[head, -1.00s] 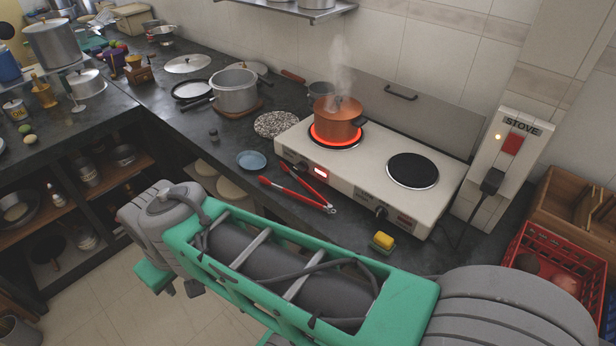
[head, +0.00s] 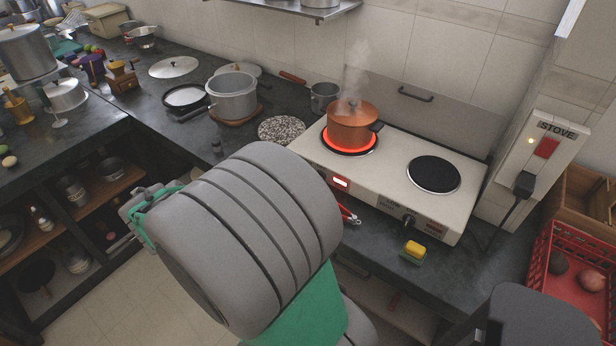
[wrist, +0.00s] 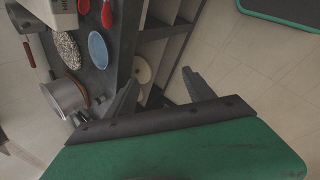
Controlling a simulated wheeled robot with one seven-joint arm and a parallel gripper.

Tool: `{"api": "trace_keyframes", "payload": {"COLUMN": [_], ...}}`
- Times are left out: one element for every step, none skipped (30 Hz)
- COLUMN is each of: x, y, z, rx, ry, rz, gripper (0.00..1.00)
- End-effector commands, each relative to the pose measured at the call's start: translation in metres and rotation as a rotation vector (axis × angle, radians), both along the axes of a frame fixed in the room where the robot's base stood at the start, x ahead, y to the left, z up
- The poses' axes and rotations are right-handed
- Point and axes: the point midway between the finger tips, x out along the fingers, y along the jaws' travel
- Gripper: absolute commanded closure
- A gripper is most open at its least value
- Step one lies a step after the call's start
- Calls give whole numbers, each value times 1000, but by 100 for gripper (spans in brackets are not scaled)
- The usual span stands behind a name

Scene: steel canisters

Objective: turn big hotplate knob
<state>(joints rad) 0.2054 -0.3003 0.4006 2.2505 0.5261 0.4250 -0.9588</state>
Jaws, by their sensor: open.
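The white two-burner hotplate (head: 395,190) stands on the dark counter in the head view. A steaming copper pot (head: 352,128) sits on its glowing left burner; the right burner (head: 433,174) is dark and bare. One black front knob (head: 409,220) shows below the right burner. The left part of the front panel is partly hidden by my arm, so another knob there cannot be made out. A corner of the hotplate also shows in the wrist view (wrist: 52,10). My gripper (wrist: 160,77) is open and empty, away from the knob, facing shelves and floor.
Red tongs (head: 348,214) and a yellow sponge (head: 414,250) lie before the hotplate. A speckled trivet (head: 281,130) and a grey pot (head: 232,97) are left of it. The stove switch box (head: 545,150) and red crate (head: 567,280) are right. A blue plate (wrist: 98,50) shows in the wrist view.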

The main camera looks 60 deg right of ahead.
Motion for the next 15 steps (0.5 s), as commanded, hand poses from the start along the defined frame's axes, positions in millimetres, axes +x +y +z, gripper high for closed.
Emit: {"api": "trace_keyframes", "payload": {"x": [-19, -31, -47, -60, -71, -84, -93, -99, -106, -109, -112, -114, -115, -116, -117], "y": [-47, -73, -103, -122, -138, -155, -165, -173, -180, -184, -187, -191, -194, -197, -203], "z": [-12, -15, -17, -17, -16, -15, -13, -11, -9, -8, -7, -7, -8, -9, -11], "rx": [-132, -214, -311, -370, -422, -475, -504, -529, -552, -564, -571, -578, -579, -580, -580], "ry": [147, 244, 381, 485, 587, 712, 795, 867, 943, 985, 1018, 1042, 1052, 1055, 1054], "rz": [71, 127, 201, 253, 305, 366, 406, 440, 475, 497, 512, 524, 528, 530, 528], "gripper": [38, 38, 38, 38, 38, 38, 38, 38, 38, 38, 38, 38, 38, 38, 38]}}
